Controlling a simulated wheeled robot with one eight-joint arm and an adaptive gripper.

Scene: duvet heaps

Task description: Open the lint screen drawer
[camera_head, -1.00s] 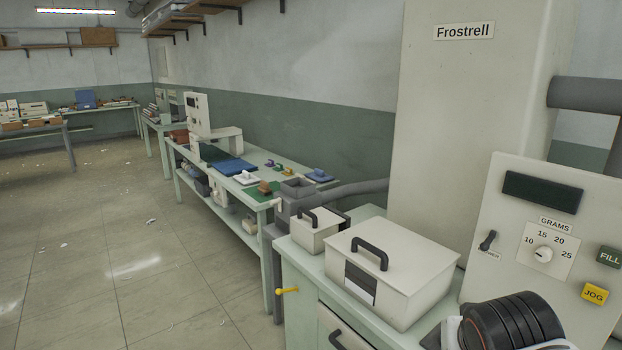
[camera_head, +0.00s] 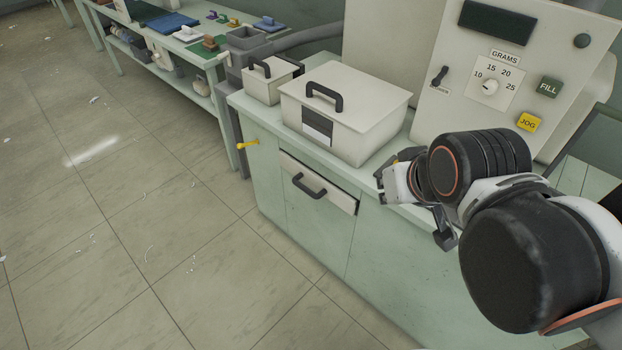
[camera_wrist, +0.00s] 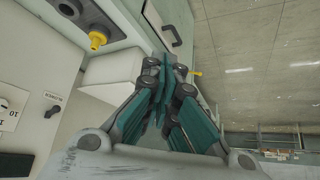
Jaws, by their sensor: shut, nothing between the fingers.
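The drawer (camera_head: 334,191) is a narrow white front with a dark handle (camera_head: 309,186), set in the pale green cabinet under the worktop. Its front stands close to the cabinet face; I cannot tell whether it is fully closed. No lint screen label is readable on it. The drawer front (camera_wrist: 178,18) and dark handle also show at the top of the wrist view. My gripper (camera_head: 381,186) is to the right of the drawer, near the worktop edge, apart from the handle. In the wrist view its fingers (camera_wrist: 162,75) are together and empty.
A white lidded box (camera_head: 372,128) and a smaller box (camera_head: 258,90) stand on the worktop. A yellow knob (camera_head: 248,143) sticks out left of the drawer. A control panel (camera_head: 465,92) rises behind my arm.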

